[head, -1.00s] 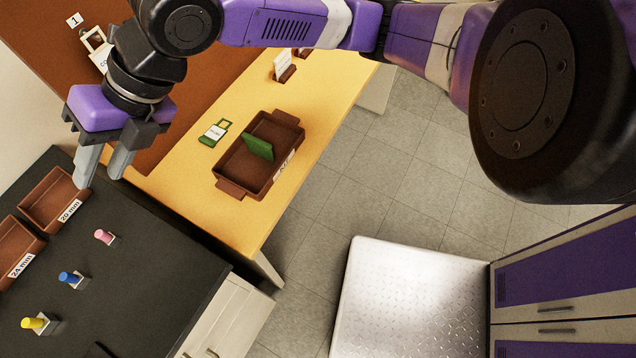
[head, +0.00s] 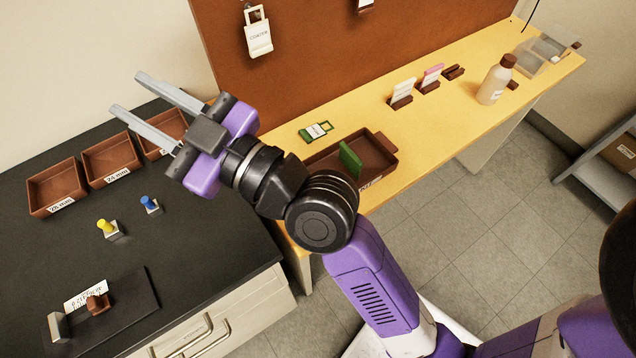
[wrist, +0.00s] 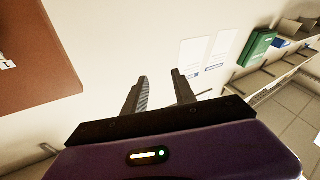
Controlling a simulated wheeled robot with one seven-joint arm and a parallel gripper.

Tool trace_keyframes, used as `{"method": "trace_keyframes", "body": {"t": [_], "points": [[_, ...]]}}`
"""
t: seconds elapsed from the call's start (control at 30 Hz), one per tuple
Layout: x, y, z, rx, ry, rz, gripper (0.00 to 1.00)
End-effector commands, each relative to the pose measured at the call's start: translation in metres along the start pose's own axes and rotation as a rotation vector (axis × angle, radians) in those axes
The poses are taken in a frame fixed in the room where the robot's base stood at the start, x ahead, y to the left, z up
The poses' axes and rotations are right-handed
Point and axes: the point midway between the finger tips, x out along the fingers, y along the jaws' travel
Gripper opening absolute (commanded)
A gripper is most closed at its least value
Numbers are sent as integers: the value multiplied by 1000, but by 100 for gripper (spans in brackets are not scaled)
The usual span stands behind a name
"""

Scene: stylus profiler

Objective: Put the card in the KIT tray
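The brown tray (head: 381,144) on the yellow bench has a white label on its front wall, partly hidden by my arm and not readable now. A green upright piece (head: 350,158) stands in it. A white card with handwriting (head: 86,293) stands tilted by a small brown block (head: 97,304) on a dark mat at the lower left. Two other cards, one white (head: 403,89) and one pink-topped (head: 431,76), stand in brown holders on the bench. My gripper (head: 131,94) is open and empty above the dark counter; its parted fingers also show in the wrist view (wrist: 159,77).
Labelled brown bins (head: 57,190) line the back of the dark counter (head: 195,245). Yellow (head: 107,227) and blue (head: 150,204) pegs stand before them. A green-and-white tag (head: 316,131) lies behind the tray. A bottle (head: 495,82) stands further right.

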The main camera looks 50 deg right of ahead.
Motion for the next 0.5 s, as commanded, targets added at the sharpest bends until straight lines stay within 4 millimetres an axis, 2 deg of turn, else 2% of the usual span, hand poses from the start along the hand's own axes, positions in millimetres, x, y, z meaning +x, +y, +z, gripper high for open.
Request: {"method": "trace_keyframes", "body": {"t": [0.03, 0.1, 0.17, 0.3, 0.37, 0.5], "points": [[-16, -6, 16, 65, -41, 31, 33], [-39, -8, 36, 136, -90, 78, 33], [-61, -12, 53, 189, -134, 114, 33], [-119, -20, 88, 276, -238, 185, 33], [-146, -24, 100, 301, -281, 208, 33], [-213, -29, 121, 325, -378, 240, 33]]}}
